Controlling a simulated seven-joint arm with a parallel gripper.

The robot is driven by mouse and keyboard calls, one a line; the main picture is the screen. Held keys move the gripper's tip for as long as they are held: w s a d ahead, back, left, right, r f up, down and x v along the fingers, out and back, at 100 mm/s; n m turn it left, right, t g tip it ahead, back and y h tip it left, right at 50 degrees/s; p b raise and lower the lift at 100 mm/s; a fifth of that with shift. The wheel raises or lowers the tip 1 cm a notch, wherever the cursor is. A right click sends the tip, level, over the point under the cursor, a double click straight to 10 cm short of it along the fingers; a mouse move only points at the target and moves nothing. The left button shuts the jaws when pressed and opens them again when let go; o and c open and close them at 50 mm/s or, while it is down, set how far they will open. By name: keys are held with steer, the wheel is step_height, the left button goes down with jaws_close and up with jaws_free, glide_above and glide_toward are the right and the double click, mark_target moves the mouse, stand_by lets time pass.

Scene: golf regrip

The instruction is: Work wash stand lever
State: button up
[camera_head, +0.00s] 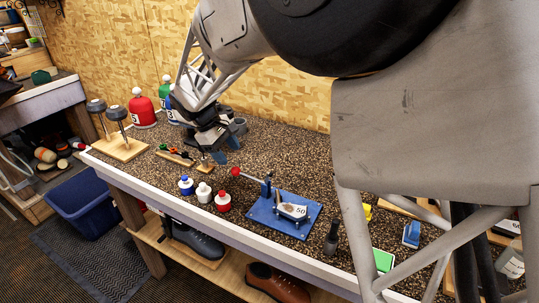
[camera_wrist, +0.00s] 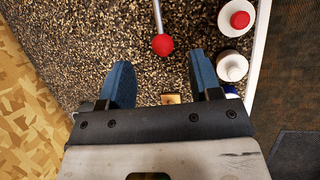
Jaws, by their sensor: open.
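The wash stand is a blue plate (camera_head: 268,217) on the speckled bench top, with a pale piece labelled 50 (camera_head: 293,211) on it. Its lever (camera_head: 251,178) is a thin rod reaching left from a blue post and ending in a red knob (camera_head: 236,171). In the wrist view the red knob (camera_wrist: 162,44) lies just beyond my fingertips, roughly midway between them, with the rod (camera_wrist: 158,16) running up. My gripper (camera_head: 227,152) is open and empty, left of and behind the knob; its two blue fingers (camera_wrist: 162,75) are apart. The post and plate are outside the wrist view.
Bottles with blue (camera_head: 186,185), white (camera_head: 204,191) and red (camera_head: 223,201) caps stand along the front edge. A wooden tray (camera_head: 176,157) with small tools and a large red bottle (camera_head: 142,112) are further left. A dark bottle (camera_head: 331,239) stands right of the plate.

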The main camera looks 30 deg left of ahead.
mark_target(241, 173)
steer(key=shift+f, duration=0.1)
stand_by(0.3)
steer(key=shift+x, duration=3.85)
jaws_close()
